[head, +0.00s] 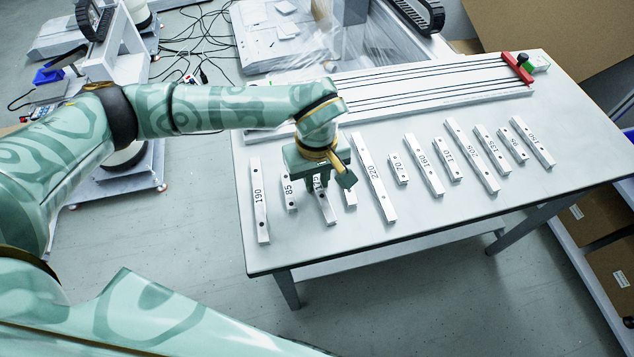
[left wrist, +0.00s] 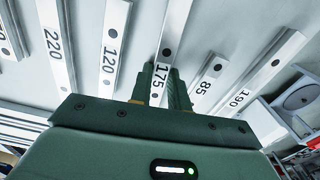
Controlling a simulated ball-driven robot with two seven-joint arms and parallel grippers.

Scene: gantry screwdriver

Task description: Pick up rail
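Several pale metal rails with printed numbers lie in a row on the white table (head: 400,222). My left gripper (head: 318,188) is low over the rail marked 175 (head: 327,213) and hides its far part in the head view. In the left wrist view the two green fingers stand one on each side of the 175 rail (left wrist: 175,30), close to its sides. I cannot tell whether they press on it. The rail looks to be lying on the table. My right gripper is not in view.
The 85 rail (head: 289,196) and the 120 rail (head: 350,196) lie close on either side of the 175 rail. The 190 rail (head: 259,205) and 220 rail (head: 374,180) are further out. A long slotted fixture with a red end piece (head: 517,68) runs along the table's back.

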